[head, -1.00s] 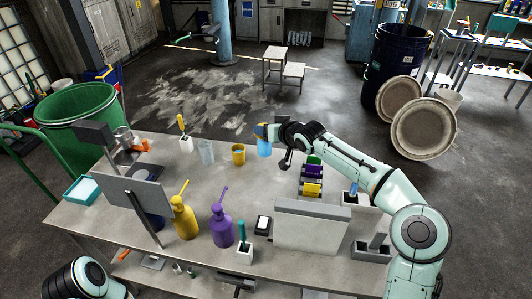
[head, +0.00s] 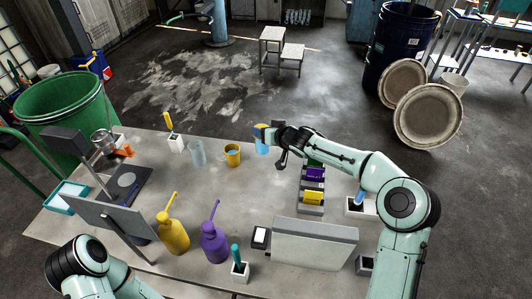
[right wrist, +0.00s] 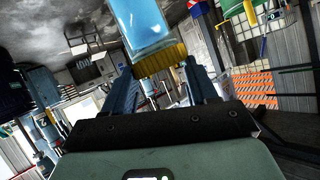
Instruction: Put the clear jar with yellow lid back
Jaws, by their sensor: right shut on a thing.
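The clear jar with a yellow lid (right wrist: 140,22) holds something light blue. In the right wrist view its yellow lid (right wrist: 160,60) sits between the two fingers of my right gripper (right wrist: 165,72), which is shut on it. In the head view the jar (head: 262,147) shows below my right gripper (head: 263,133), near the back edge of the table (head: 95,225). I cannot tell whether its base touches the table. Only part of my left arm shows at the lower left of the head view; its gripper is out of the frame.
A rack with purple and yellow blocks (head: 312,198) stands right. Yellow (head: 172,233) and purple (head: 214,243) pump bottles and a pale box (head: 312,245) stand nearer. The table between is clear.

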